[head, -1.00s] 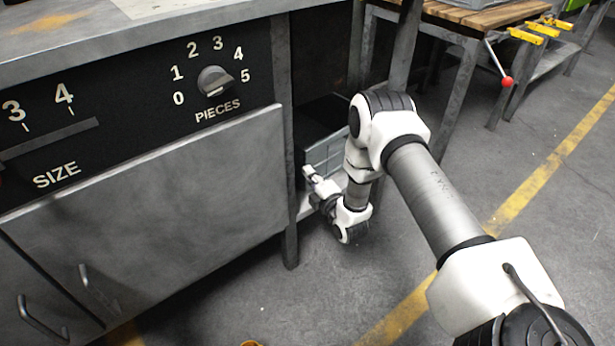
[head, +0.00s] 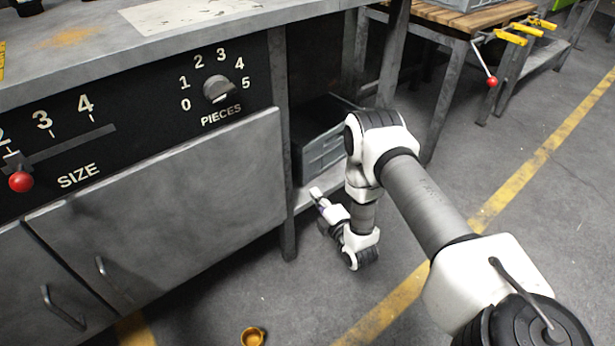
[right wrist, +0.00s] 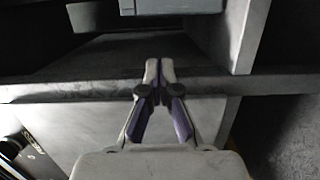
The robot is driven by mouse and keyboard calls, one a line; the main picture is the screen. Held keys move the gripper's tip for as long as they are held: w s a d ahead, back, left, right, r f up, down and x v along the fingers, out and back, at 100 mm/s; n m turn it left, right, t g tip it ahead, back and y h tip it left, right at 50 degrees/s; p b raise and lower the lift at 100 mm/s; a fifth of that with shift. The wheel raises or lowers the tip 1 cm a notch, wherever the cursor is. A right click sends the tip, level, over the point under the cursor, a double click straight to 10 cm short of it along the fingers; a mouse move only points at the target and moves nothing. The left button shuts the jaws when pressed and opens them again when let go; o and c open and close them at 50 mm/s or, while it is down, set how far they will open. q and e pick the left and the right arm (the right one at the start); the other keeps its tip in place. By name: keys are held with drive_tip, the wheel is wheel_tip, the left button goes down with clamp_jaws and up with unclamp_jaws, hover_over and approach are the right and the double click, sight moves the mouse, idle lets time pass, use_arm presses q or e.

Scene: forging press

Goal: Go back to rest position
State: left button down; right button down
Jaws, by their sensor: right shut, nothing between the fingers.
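My right arm comes in from the lower right in the head view and bends down beside the press cabinet. My right gripper (head: 317,194) is low, just outside the open shelf bay at the cabinet's right end. In the right wrist view its two fingers (right wrist: 159,66) are together at the tips, with nothing between them. My left gripper does not show in any view.
The grey cabinet (head: 170,215) carries a PIECES knob (head: 217,88) and a SIZE slider with a red ball (head: 21,181). A grey crate (head: 322,148) sits in the shelf bay. A wooden-topped bench (head: 470,14) stands behind. The floor on the right is clear.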

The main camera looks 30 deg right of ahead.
drive_tip(key=shift+s+a+r, duration=0.1)
drive_tip(key=shift+s+a, duration=0.05)
drive_tip(key=shift+s, duration=0.8)
